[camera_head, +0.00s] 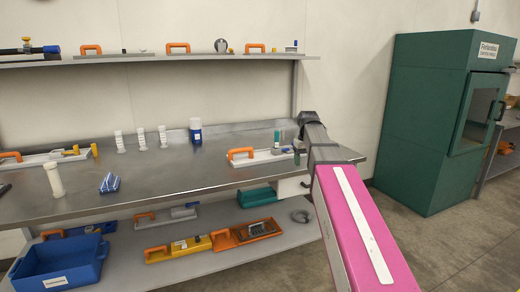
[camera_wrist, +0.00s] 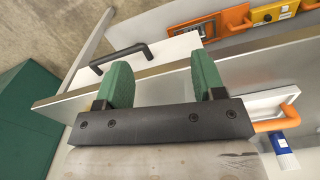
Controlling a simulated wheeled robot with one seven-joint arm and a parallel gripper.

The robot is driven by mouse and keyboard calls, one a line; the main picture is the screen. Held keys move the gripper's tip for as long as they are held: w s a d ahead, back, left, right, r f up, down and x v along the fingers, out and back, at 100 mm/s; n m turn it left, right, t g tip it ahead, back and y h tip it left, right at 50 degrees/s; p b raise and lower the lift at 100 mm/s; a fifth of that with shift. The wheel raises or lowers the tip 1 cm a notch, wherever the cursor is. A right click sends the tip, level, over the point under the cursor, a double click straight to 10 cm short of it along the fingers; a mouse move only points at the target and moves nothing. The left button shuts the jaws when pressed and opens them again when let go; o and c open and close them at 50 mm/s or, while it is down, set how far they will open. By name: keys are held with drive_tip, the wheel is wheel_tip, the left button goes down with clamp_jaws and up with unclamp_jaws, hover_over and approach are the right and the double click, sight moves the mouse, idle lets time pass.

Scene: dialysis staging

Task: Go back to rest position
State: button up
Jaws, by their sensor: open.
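My gripper shows in the wrist view (camera_wrist: 165,85) with its two green fingers spread wide apart and nothing between them. In the head view, my pink arm link reaches up from the lower right to the right end of the steel table (camera_head: 150,184), and a grey wrist part covers that corner. The fingers are mostly hidden there. In the wrist view, the table edge passes behind the fingers. A white tray with an orange handle (camera_head: 240,153) lies on the table just left of my wrist; it also shows at the right of the wrist view (camera_wrist: 268,126).
A lower shelf (camera_head: 215,230) holds a blue bin (camera_head: 60,265), a yellow case (camera_head: 185,247) and an orange tray (camera_head: 245,234). A blue-and-white bottle (camera_head: 196,131) and several white cylinders stand on the table. A green cabinet (camera_head: 430,120) stands at right. Floor between is clear.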

drive_tip(key=s+f+m, duration=0.1)
drive_tip(key=s+f, duration=0.6)
drive_tip(key=f, duration=0.3)
drive_tip(key=s+f, duration=0.6)
drive_tip(key=f, duration=0.5)
drive_tip(key=s+f+m, duration=0.1)
drive_tip(key=s+f, duration=0.6)
drive_tip(key=f, duration=0.4)
drive_tip(key=shift+s+m, duration=0.3)
